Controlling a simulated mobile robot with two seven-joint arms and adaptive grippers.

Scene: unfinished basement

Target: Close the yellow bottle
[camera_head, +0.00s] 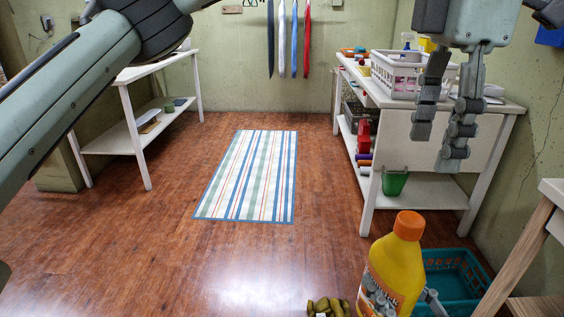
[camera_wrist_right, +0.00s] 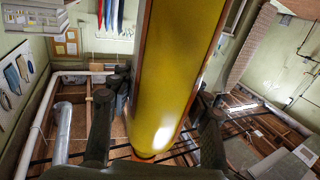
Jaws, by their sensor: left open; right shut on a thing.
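The yellow bottle (camera_head: 398,268) stands upright at the bottom of the head view, its lower part cut off by the frame edge. An orange cap (camera_head: 409,225) sits on its top; I cannot tell how tight it is. My right gripper (camera_wrist_right: 160,118) is shut on the bottle, a finger on each side of its yellow body (camera_wrist_right: 180,70) in the right wrist view. My left gripper (camera_head: 449,115) hangs at the upper right, open and empty, above and apart from the cap.
A teal crate (camera_head: 455,275) lies behind the bottle at right. A white shelf table (camera_head: 480,150) with a white basket (camera_head: 400,72) and a green bin (camera_head: 394,183) stands beyond. Olive lumpy things (camera_head: 328,306) show at the bottom edge. The striped rug (camera_head: 248,175) lies on open floor.

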